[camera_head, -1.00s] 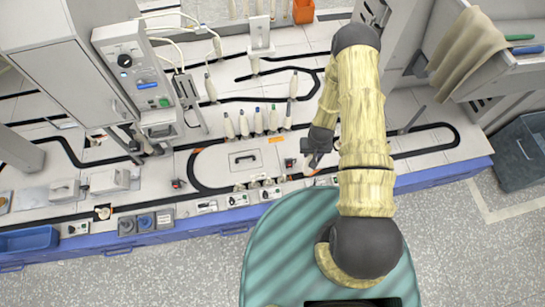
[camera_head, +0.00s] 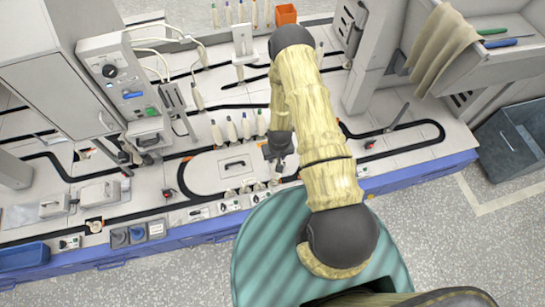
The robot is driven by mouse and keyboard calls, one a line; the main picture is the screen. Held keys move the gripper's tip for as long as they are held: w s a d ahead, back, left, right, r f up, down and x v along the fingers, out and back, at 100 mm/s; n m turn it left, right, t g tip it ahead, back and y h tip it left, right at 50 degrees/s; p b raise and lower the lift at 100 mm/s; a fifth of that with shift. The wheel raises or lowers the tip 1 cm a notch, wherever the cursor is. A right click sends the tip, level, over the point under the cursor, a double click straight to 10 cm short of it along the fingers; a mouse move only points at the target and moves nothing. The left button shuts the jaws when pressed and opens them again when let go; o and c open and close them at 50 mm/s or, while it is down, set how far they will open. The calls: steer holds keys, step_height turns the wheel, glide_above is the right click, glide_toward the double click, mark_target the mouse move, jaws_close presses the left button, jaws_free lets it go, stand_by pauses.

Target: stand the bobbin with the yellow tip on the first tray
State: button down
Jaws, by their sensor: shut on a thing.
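My gripper (camera_head: 279,160) hangs low over the right end of the raised panel on the bench, partly hidden by its own wrist. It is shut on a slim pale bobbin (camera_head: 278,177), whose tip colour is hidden. Several pale bobbins (camera_head: 231,129) stand upright in a row behind the panel, some with blue or green tips; the arm covers the right part of the row. Small white bobbin-like pieces (camera_head: 245,187) sit along the panel's front edge, left of my gripper. I cannot tell which part is the first tray.
A black track (camera_head: 170,178) loops around the panel (camera_head: 205,172) with its dark handle. A control box (camera_head: 122,75) stands at left, and an orange bin (camera_head: 286,14) at the back. A shelf with a tan cloth (camera_head: 440,45) is at right. The right bench end is mostly clear.

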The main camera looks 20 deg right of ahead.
steer(key=w+f+n+b, duration=0.4)
steer(key=f+b, duration=0.3)
steer(key=b, duration=2)
steer(key=shift+f+y+b, duration=0.25)
steer(key=shift+y+b, duration=0.05)
steer(key=shift+b, duration=0.1)
steer(key=shift+r, duration=0.15)
step_height(320, 180, down, 6)
steer(key=b, duration=0.4)
steer(key=shift+b, duration=0.4)
steer(key=shift+s+r+p, duration=0.1)
steer(key=shift+p, duration=0.3)
